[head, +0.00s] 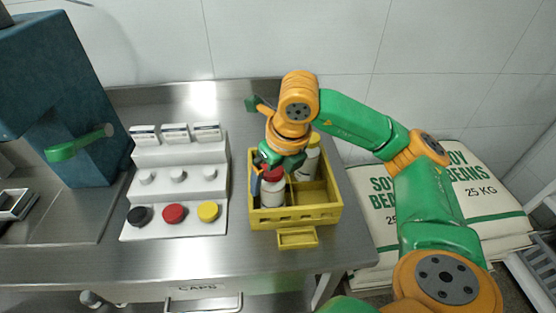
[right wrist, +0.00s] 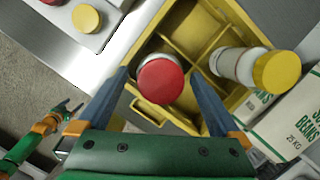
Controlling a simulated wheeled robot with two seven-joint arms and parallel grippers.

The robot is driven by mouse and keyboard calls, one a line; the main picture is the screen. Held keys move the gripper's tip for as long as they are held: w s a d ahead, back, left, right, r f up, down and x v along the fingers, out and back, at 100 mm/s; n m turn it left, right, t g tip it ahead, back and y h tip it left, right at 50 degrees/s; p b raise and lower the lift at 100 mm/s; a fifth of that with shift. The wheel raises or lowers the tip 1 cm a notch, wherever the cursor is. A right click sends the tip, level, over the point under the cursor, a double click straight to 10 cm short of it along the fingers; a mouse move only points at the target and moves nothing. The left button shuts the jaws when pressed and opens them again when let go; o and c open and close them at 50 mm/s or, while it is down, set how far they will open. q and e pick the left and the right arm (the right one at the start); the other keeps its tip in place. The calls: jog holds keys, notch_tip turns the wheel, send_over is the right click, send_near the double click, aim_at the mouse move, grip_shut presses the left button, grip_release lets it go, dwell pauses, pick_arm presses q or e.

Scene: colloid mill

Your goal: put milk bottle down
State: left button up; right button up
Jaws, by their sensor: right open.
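A white milk bottle with a red cap (head: 273,192) stands in the front left compartment of the yellow crate (head: 325,214). In the right wrist view its red cap (right wrist: 160,82) lies between my two dark blue fingers. My right gripper (head: 271,178) is open, reaching down from above around the bottle, with gaps beside the cap. A second white bottle with a yellow cap (head: 308,158) stands in a back compartment. My left gripper (right wrist: 62,112) shows small at the left of the right wrist view; its jaws are too small to judge.
The steel counter (head: 185,265) holds the crate near its right end. A white stepped cap stand (head: 180,190) with black, red and yellow caps is left of it. A blue machine (head: 55,90) stands far left. Soy bean sacks (head: 470,200) lie at the right.

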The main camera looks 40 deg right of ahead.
jog(key=p+v, duration=0.2)
jog(key=v, duration=0.8)
jog(key=shift+a, duration=0.1)
